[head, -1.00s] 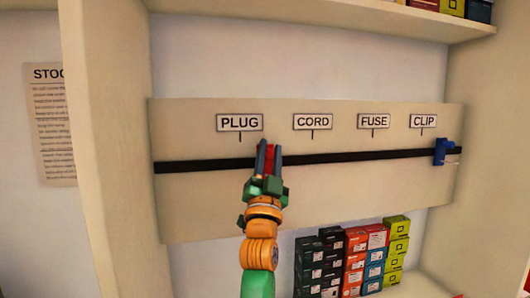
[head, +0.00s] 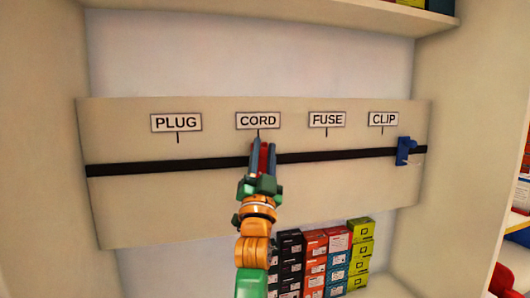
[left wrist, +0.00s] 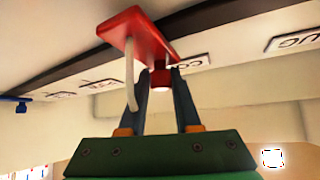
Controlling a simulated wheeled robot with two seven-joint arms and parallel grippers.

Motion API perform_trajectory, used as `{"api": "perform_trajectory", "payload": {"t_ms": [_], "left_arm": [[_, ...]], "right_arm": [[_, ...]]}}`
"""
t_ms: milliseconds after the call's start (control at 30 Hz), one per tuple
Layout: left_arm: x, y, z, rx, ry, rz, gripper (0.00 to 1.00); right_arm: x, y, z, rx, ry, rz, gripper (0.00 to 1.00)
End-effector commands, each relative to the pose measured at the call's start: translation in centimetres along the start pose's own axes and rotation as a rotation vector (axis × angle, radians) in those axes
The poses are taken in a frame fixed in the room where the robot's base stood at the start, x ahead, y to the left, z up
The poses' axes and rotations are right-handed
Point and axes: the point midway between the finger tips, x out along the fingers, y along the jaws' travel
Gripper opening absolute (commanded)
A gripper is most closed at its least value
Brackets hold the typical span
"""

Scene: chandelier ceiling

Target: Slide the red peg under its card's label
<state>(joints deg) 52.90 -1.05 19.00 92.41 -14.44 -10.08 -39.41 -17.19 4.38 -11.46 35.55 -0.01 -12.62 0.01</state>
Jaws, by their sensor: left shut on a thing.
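A red peg (left wrist: 140,38) sits on the black rail (head: 330,155) of the cream board. In the left wrist view it shows a flat red plate, a round red knob and a curved white piece. My left gripper (head: 263,148) is shut on the peg; its fingers close around the knob in the left wrist view (left wrist: 160,76). In the head view the peg is just below the CORD label (head: 258,120), very slightly right of its tick mark. PLUG (head: 176,123), FUSE (head: 327,119) and CLIP (head: 383,119) labels also show. My right gripper is not in view.
A blue peg (head: 404,151) sits on the rail near its right end, below and right of CLIP. The rail between the two pegs is clear. Stacked small boxes (head: 315,258) stand below the board. A shelf (head: 340,17) runs above.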

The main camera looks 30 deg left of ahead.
Motion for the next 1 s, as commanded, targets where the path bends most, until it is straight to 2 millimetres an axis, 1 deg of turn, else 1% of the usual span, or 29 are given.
{"api": "perform_trajectory", "payload": {"t_ms": [33, 67, 100, 133, 167, 467, 567, 600, 700, 800, 900, 1000], "left_arm": [[-0.1, 0.2, 0.3, 0.002, -0.006, 0.004, 0.0], [-0.1, 0.2, 0.3, 0.002, -0.006, 0.004, 0.34], [-0.1, 0.1, 0.3, 0.002, -0.006, 0.004, 0.45], [-0.1, 0.1, 0.3, 0.001, -0.006, 0.004, 0.53], [-0.1, 0.1, 0.3, 0.001, -0.006, 0.003, 0.58], [-0.3, 0.1, 0.2, 0.001, -0.003, 0.001, 0.58], [-2.1, 0.3, 0.6, 0.0, -0.002, 0.001, 0.58], [-3.1, 0.3, 0.7, -0.001, -0.003, 0.001, 0.58], [-5.3, 0.3, 0.7, 0.001, -0.004, 0.002, 0.58], [-6.7, 0.2, 0.5, 0.001, -0.004, 0.002, 0.58], [-7.2, 0.1, 0.4, 0.001, -0.005, 0.003, 0.58], [-7.2, 0.1, 0.2, 0.001, -0.005, 0.003, 0.58]], "right_arm": [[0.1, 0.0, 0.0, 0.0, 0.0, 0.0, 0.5], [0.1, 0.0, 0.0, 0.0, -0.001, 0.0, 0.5], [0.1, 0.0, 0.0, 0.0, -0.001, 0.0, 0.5], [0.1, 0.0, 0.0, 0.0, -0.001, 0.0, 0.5], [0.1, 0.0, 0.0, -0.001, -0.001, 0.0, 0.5], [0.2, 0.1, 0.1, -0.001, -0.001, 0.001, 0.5], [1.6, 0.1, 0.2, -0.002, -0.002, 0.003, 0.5], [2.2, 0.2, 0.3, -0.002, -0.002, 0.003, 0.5], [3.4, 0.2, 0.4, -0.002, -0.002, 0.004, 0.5], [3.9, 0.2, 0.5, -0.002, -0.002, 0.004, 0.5], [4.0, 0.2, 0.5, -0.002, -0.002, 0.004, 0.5], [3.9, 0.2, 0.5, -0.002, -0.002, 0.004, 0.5]]}}
